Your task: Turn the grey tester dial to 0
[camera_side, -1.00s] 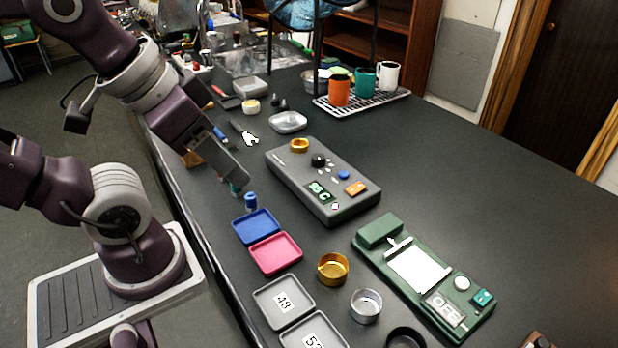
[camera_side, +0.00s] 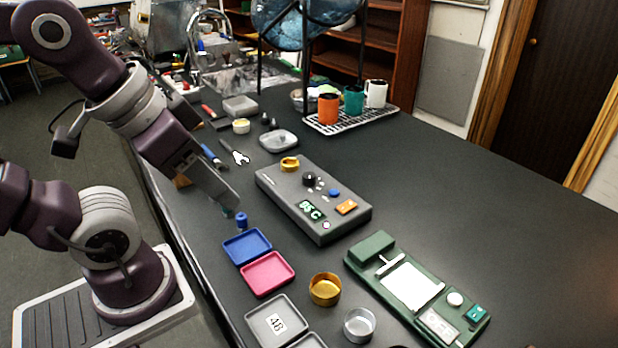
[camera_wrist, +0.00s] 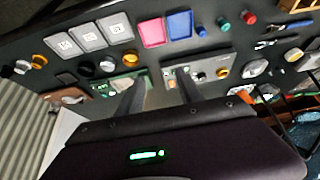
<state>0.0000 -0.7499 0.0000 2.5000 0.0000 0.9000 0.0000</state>
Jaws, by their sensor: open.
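The grey tester (camera_side: 335,226) lies flat on the black bench in the middle of the side view. Its black dial (camera_side: 309,179) stands on top, beside a blue button (camera_side: 334,192), an orange switch (camera_side: 346,207) and a lit display (camera_side: 312,210). The dial's setting is too small to read. The grey tester (camera_wrist: 171,84) also shows in the wrist view, partly behind a finger. My gripper (camera_wrist: 160,92) is open and empty, its two fingers apart. In the side view it hangs left of the tester, apart from it; its fingertips are unclear there.
A green tester (camera_side: 375,246) lies in front and to the right. Blue (camera_side: 231,254) and pink (camera_side: 251,284) trays, a gold cup (camera_side: 325,290) and a silver cup (camera_side: 359,325) stand nearby. Mugs stand on a rack (camera_side: 390,114) behind. The bench to the right is clear.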

